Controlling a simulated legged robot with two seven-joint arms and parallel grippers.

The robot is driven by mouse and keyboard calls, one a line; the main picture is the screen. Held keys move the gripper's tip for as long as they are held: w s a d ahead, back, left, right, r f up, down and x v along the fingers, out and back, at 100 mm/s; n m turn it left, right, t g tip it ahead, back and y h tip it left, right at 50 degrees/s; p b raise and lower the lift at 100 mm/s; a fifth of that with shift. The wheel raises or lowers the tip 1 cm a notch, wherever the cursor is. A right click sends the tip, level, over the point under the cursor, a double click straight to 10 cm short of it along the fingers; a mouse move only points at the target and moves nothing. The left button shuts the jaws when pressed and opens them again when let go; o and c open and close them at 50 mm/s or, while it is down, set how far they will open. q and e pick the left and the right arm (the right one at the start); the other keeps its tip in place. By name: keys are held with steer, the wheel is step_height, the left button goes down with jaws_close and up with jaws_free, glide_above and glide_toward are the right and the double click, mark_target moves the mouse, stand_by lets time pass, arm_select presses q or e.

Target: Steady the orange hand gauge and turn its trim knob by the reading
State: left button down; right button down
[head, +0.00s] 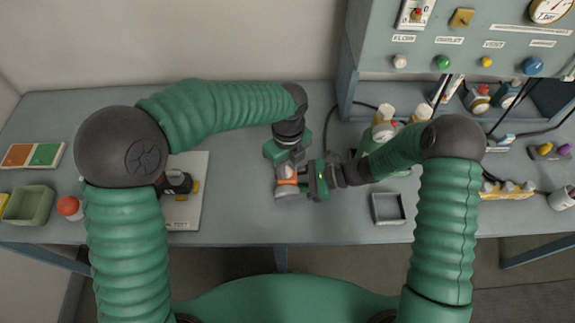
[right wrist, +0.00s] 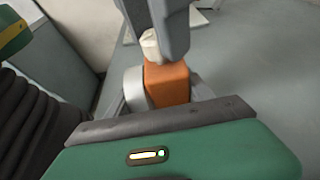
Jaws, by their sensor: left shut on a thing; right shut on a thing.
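The orange hand gauge (head: 288,172) is between my two grippers over the middle of the table. In the right wrist view its orange body (right wrist: 168,83) stands roughly upright, with a pale round part (right wrist: 133,88) on its left side. A small whitish trim knob (right wrist: 150,46) shows at its top. My left gripper (head: 289,160) reaches down from above, and its grey fingers (right wrist: 157,35) are closed at the knob. My right gripper (head: 301,178) comes from the right and is shut on the gauge body, its fingertips partly hidden by its own housing. The gauge's reading is not legible.
A grey tray (head: 388,208) lies right of the grippers. A pale board (head: 190,215) with a dark device is to the left, near a green bin (head: 28,205). A panel (head: 450,45) with knobs stands at the back right, with cables and bottles below.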

arm_select(q)
steer(key=shift+w+d+r+m, duration=0.1)
steer(key=shift+d+m, duration=0.05)
steer(key=shift+m, duration=0.95)
steer(key=shift+w+d+m, duration=0.1)
steer(key=shift+d+m, duration=0.05)
steer(key=shift+m, duration=0.95)
arm_select(e)
steer(key=shift+s+a, duration=0.2)
arm_select(q)
steer(key=c, duration=1.4)
jaws_free()
steer(key=shift+o, duration=1.3)
steer(key=shift+s+a, duration=0.1)
steer(key=shift+a, duration=0.05)
arm_select(e)
steer(key=shift+w+d, duration=0.1)
